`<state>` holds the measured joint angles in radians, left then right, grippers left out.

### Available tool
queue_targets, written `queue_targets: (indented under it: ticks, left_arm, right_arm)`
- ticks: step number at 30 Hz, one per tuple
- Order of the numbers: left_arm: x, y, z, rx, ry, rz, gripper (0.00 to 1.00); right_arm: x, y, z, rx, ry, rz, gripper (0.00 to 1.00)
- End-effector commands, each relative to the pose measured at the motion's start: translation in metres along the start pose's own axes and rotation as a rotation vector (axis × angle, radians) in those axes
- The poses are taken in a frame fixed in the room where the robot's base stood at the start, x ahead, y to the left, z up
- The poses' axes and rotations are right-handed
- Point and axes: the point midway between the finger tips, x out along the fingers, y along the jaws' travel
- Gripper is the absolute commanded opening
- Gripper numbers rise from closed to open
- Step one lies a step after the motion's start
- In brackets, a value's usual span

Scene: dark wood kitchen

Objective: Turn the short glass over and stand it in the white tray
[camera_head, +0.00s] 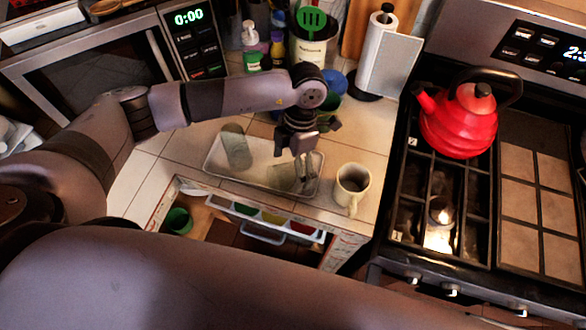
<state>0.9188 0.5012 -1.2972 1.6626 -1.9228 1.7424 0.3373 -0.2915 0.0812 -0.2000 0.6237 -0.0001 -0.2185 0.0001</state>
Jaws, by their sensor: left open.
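The white tray (256,168) lies on the tiled counter in the middle of the view. A clear glass (236,147) is at its left end. A second clear glass (284,178), which looks like the short one, is at the tray's right end, just beside my left gripper's fingers. I cannot tell which way up this glass is. My left gripper (305,171) points down over the tray's right end with its fingers apart. The fingers partly overlap the glass, and contact cannot be made out. My right gripper is not in view.
A cream mug (352,186) stands close to the right of the tray. A paper towel roll (386,55), a soap bottle (251,47) and a utensil pot (313,45) stand behind.

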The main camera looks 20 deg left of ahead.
Motion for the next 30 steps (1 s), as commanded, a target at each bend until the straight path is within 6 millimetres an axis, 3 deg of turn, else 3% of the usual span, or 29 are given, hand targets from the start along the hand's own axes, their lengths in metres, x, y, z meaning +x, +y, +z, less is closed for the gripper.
queue_targets:
  ticks: [1,6,13,30]
  left_arm:
    - [0.004,-0.002,-0.002,-0.001,0.004,-0.003,0.85]
    - [0.020,-0.001,0.000,0.001,0.000,-0.002,0.85]
    - [0.021,0.000,0.000,0.001,-0.001,0.000,0.85]
    - [0.021,0.000,0.000,0.000,-0.001,-0.001,0.47]
  right_arm:
    - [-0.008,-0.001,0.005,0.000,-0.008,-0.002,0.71]
    - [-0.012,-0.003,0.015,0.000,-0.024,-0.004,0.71]
    - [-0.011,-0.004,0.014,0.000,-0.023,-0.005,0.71]
    - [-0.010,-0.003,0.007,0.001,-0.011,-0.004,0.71]
